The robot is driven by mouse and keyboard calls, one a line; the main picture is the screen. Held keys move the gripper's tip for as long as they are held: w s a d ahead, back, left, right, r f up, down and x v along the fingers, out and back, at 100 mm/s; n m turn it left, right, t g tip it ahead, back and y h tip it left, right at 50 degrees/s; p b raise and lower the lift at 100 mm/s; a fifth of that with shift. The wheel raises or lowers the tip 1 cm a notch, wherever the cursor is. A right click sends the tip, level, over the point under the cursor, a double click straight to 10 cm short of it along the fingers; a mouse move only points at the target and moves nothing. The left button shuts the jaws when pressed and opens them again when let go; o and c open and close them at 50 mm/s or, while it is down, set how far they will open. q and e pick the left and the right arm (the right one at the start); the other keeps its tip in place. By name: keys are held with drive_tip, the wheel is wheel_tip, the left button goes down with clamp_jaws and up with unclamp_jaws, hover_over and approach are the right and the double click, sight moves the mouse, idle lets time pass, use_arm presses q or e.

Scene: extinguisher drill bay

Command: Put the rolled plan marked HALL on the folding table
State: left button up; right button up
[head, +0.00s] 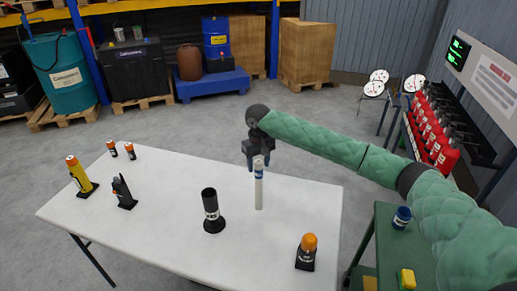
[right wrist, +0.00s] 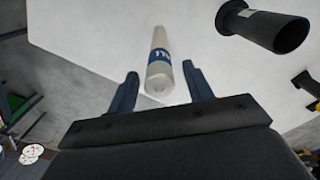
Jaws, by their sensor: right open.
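The rolled plan (head: 259,188) is a slim white tube with a blue band near its top. It appears upright on the white folding table (head: 160,190), near the right end. My right gripper (head: 258,162) is open at its top. In the right wrist view the plan (right wrist: 160,60) lies between the two spread fingers of the gripper (right wrist: 160,68), with gaps at both sides. White letters show on its blue band, but I cannot read the whole word. My left gripper is not in view.
A black cup-like holder (head: 212,212) stands left of the plan, and an orange-topped black beacon (head: 307,252) at the front right. A yellow cylinder (head: 77,173) and several small items are at the left. A green cart (head: 385,240) is at right.

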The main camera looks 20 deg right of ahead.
wheel_tip(320, 180, up, 9)
drive_tip(key=b, duration=0.3)
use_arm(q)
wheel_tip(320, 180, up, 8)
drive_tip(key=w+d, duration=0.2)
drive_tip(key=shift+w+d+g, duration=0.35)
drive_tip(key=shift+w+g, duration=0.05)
use_arm(e)
drive_tip(key=shift+r, duration=0.7)
